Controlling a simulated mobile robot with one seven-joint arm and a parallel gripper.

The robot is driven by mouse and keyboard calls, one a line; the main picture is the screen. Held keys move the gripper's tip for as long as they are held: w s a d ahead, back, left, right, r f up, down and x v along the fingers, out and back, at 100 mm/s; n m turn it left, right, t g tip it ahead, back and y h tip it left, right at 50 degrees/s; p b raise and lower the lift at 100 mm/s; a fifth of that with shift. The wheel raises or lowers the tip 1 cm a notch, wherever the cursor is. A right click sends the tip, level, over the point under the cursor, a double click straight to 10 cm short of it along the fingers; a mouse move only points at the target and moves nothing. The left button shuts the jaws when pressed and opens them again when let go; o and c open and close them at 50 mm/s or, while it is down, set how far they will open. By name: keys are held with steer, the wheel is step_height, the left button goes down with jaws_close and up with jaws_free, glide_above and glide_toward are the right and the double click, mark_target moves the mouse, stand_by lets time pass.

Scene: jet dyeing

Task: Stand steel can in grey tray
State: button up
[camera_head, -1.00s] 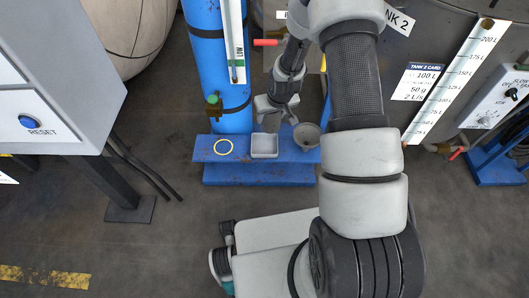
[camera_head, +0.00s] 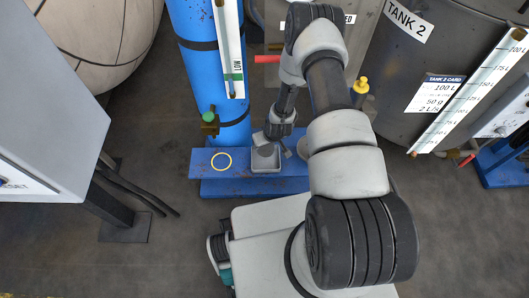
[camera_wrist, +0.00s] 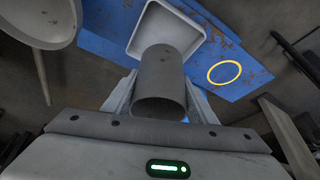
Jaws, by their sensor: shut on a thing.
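The steel can (camera_wrist: 160,82) is a plain grey cylinder held between the fingers of my gripper (camera_wrist: 162,98) in the wrist view. The square grey tray (camera_wrist: 196,48) lies beyond the can, whose far end overlaps the tray in that view. In the head view, my gripper (camera_head: 270,138) is at the back edge of the grey tray (camera_head: 265,170) on the blue bench. The can is hard to make out there. I cannot tell whether its far end touches the tray floor.
The blue bench (camera_head: 235,184) carries a yellow ring (camera_head: 221,162) left of the tray. A round grey bowl (camera_wrist: 35,20) is close by in the wrist view. A blue column (camera_head: 205,60) stands behind the bench, with a brass valve (camera_head: 209,122) low on it.

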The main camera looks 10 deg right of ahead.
mark_target(269, 149)
step_height(269, 149, down, 8)
steer(key=shift+r+b, duration=0.15)
steer(key=shift+b, duration=0.9)
steer(key=shift+s, duration=0.1)
steer(key=o, duration=1.2)
steer(key=p+v, duration=0.4)
steer(key=v, duration=0.8)
